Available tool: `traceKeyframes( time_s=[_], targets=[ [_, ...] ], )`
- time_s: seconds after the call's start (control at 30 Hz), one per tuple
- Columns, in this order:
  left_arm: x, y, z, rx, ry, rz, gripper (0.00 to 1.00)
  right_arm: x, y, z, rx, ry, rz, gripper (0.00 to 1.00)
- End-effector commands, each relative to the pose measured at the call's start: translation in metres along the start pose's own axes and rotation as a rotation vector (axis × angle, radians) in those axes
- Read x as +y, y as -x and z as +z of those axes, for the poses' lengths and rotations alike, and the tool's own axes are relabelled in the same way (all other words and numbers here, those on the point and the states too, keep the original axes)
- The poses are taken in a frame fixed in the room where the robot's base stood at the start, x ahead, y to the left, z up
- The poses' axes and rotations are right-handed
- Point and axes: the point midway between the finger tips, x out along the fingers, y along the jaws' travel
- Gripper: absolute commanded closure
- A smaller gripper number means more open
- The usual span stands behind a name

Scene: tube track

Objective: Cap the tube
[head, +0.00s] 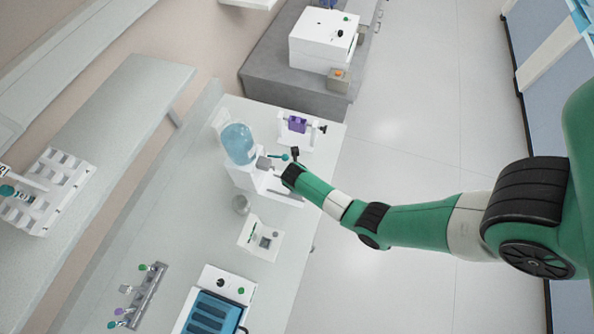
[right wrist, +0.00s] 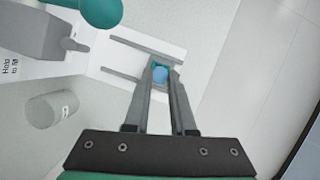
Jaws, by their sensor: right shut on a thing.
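My right gripper (head: 291,164) reaches in from the right in the head view, at the front of the white water dispenser (head: 246,178). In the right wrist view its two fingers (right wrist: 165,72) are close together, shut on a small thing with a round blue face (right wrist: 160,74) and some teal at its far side. It looks like the tube seen end-on, but it is too small to tell whether a cap is on it. A separate cap cannot be made out. My left gripper is in neither view.
A grey cylinder (right wrist: 52,108) stands nearby. A purple-and-white device (head: 297,127), a small white device (head: 261,238) and a tube rack (head: 148,293) share the bench.

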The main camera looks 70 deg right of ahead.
Motion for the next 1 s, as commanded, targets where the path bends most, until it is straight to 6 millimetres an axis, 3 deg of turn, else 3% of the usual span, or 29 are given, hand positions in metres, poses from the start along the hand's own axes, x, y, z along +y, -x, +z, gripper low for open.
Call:
traceKeyframes(
  time_s=[0.9,0.93,1.0],
  targets=[
    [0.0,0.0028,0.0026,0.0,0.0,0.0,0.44,-0.0001,-0.005,-0.0021,0.0,0.0,0.0,1.0],
    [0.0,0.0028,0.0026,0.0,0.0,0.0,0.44,-0.0001,-0.005,-0.0021,0.0,0.0,0.0,0.71],
    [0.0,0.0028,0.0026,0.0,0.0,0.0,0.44,0.0,-0.005,-0.0021,0.0,0.0,0.0,0.59]
  ],
)
